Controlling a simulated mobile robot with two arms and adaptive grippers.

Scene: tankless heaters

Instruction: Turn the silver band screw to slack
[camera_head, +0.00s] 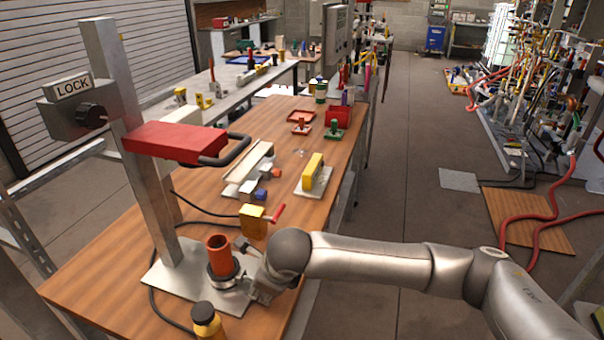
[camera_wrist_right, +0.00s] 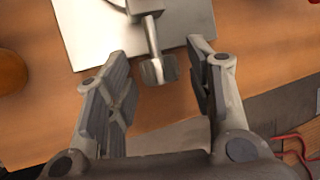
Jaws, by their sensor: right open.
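The silver band screw (camera_wrist_right: 158,70), a shaft with a flat thumb head, points toward my right wrist camera. It comes off the dark clamp band (camera_head: 222,280) around the foot of an upright orange-red tube (camera_head: 219,256), on a pale metal base plate (camera_head: 170,272). My right gripper (camera_wrist_right: 157,52) is open, with one finger on each side of the screw head and visible gaps to both. In the head view my right gripper (camera_head: 258,272) is beside the band, partly hiding the screw. My left gripper is not in view.
A steel post (camera_head: 152,185) with a red-and-black handle (camera_head: 185,142) and a LOCK block (camera_head: 72,92) rises behind the tube. A yellow-and-black bottle (camera_head: 207,322) stands in front. A yellow block with a red lever (camera_head: 254,219) is nearby.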

